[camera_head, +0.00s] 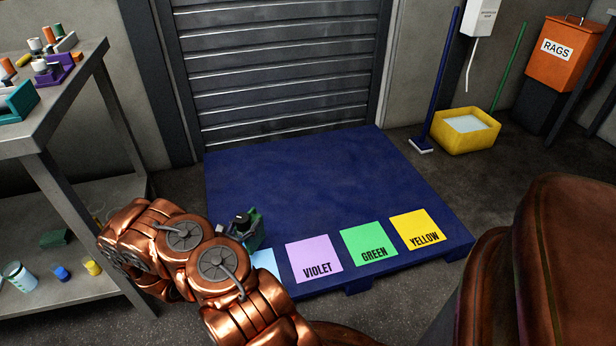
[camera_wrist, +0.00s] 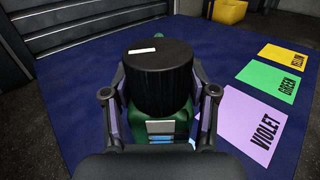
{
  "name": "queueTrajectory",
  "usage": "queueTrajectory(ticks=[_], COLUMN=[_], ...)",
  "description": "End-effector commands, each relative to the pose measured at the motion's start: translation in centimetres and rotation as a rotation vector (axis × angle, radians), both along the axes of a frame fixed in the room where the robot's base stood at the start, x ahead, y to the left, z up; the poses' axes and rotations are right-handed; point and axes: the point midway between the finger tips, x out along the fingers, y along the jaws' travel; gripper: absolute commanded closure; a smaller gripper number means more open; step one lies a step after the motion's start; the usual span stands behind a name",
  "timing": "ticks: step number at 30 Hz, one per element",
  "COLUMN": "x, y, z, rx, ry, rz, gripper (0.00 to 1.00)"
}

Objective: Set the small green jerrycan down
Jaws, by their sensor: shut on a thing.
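The small green jerrycan (camera_wrist: 172,131) is held between the two fingers of my gripper (camera_wrist: 160,120) in the wrist view. Its wide black cap (camera_wrist: 160,77) faces the camera and hides much of its body. In the head view the jerrycan (camera_head: 253,233) shows at the left front part of the blue pallet (camera_head: 300,175), partly hidden behind my copper arm. Whether its base touches the pallet cannot be told. The green square marked GREEN (camera_head: 370,245) lies on the pallet's front edge, right of the jerrycan. It also shows in the wrist view (camera_wrist: 272,80).
A violet square (camera_head: 313,258) and a yellow square (camera_head: 417,231) flank the green one. A light blue square (camera_head: 266,263) is partly hidden by my arm. A grey workbench (camera_head: 65,85) stands left; a yellow bucket (camera_head: 466,138) stands back right. The pallet's middle is clear.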

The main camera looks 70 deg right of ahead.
Motion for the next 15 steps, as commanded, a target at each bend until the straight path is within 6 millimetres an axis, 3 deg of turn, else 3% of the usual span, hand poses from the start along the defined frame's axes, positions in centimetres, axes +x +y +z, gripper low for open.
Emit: queueTrajectory(ticks=[3, 6, 15], x=[-1.8, -2.0, 1.4], y=[-0.9, -1.4, -5.3], z=[-1.1, -1.5, -2.3], rx=[0.0, -0.001, -0.003], ry=[-0.002, -0.005, -0.01], rz=[-0.027, -0.033, -0.036], gripper=[1.0, 1.0, 1.0])
